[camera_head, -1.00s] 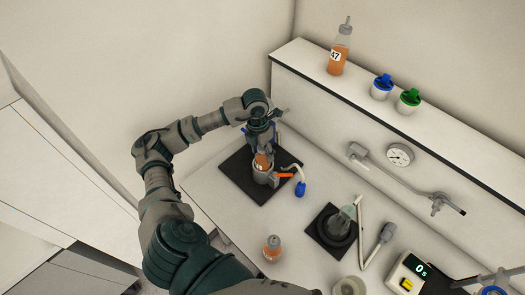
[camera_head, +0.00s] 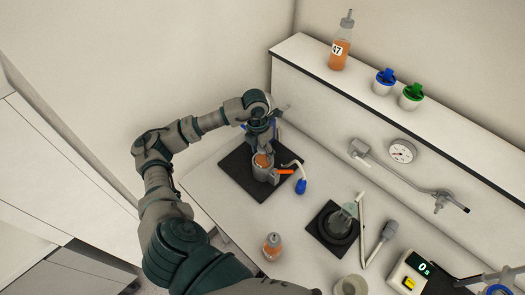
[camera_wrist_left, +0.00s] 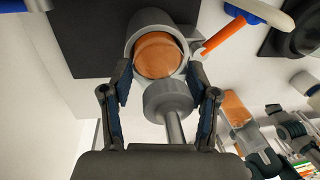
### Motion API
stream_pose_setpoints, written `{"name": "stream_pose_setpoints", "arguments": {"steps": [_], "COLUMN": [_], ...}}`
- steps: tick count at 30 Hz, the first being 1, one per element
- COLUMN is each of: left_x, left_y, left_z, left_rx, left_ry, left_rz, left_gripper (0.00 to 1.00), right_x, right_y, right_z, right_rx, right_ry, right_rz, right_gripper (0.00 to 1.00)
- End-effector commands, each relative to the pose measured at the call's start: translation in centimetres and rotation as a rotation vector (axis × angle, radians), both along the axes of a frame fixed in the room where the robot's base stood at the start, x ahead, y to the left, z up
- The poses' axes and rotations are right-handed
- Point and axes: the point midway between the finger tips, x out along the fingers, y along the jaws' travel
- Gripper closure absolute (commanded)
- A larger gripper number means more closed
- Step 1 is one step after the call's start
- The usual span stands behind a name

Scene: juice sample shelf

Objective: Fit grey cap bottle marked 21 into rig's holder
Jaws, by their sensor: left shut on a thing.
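My left gripper (camera_head: 263,148) is shut on a bottle of orange juice (camera_head: 262,160) at the rig's holder (camera_head: 266,175). In the left wrist view, my gripper's fingers (camera_wrist_left: 160,105) stand on both sides of the bottle's grey stemmed cap (camera_wrist_left: 168,98). The orange bottle body (camera_wrist_left: 158,55) shows within the round grey holder (camera_wrist_left: 132,30). How deep it sits cannot be told, and no number on it is readable. An orange lever (camera_head: 285,171) sticks out from the holder's right side. My right gripper is not in view.
Another juice bottle (camera_head: 272,246) stands near the front edge. The shelf holds bottle 47 (camera_head: 340,48).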

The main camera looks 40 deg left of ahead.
Motion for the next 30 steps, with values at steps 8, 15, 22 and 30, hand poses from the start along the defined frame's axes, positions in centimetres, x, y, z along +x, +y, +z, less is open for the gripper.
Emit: {"name": "stream_pose_setpoints", "arguments": {"steps": [8,15,22,30], "left_x": [0.0,0.0,0.0,0.1], "left_y": [0.0,0.0,0.0,0.4], "left_z": [-0.4,-0.4,-0.4,2.4], "left_rx": [0.0,0.0,0.0,0.0], "left_ry": [-0.001,-0.001,0.001,-0.004], "left_rz": [0.0,0.0,0.0,0.002], "left_gripper": [1.0,0.11,0.11,0.11], "right_x": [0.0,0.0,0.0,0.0], "right_y": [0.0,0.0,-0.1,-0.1], "right_z": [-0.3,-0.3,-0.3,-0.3], "right_rx": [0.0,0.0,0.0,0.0], "right_ry": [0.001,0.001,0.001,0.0], "right_rz": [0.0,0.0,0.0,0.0], "right_gripper": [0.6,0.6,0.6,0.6]}}
